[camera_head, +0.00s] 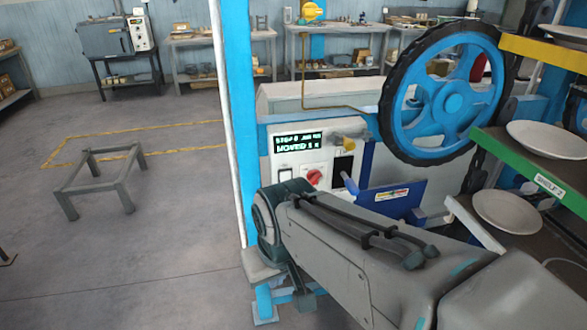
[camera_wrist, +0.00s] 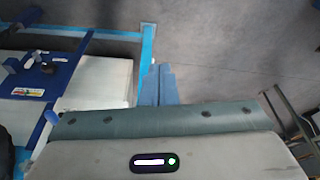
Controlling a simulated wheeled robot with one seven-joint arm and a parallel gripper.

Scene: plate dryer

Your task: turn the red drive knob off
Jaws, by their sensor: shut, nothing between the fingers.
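The red drive knob (camera_head: 314,176) is on the white square of the control panel (camera_head: 283,158), below a dark display with green text. Its pointing direction is too small to tell. The knob does not show in the wrist view. My gripper (camera_wrist: 158,72) has its two blue fingers together and empty in the wrist view, with grey floor beyond them. In the head view my arm crosses in front of the machine below the panel. The fingers are not clear there, and I see no contact with the knob.
A white switch (camera_head: 285,175) is left of the knob, a blue-handled lever (camera_head: 350,183) right of it. A yellow knob (camera_head: 343,140) sits above. A large blue handwheel (camera_head: 445,92) and shelves with plates (camera_head: 508,212) stand right.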

